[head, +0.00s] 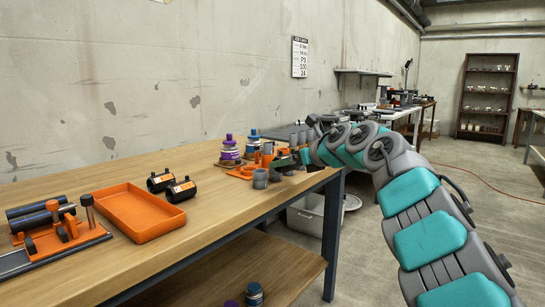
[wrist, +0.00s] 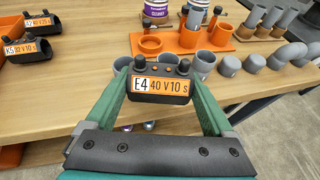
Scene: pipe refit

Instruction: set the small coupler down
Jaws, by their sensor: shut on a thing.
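My gripper (wrist: 160,66) is shut on a black coupler (wrist: 160,88) with two round knobs and an orange-and-white label reading "E4 40 V 10 s". The coupler sits between the green fingers in the wrist view, over the front part of the wooden workbench (wrist: 70,85). I cannot tell whether it touches the top. In the head view my gripper (head: 303,156) is at the bench's far right end, and the held coupler cannot be made out. Two other black couplers (head: 160,181) (head: 181,190) lie on the bench; their labels show in the wrist view (wrist: 28,50).
An orange tray (head: 140,230) and an orange clamp fixture (head: 62,238) stand at the bench's near left. Bare wood lies between the couplers and the cans.

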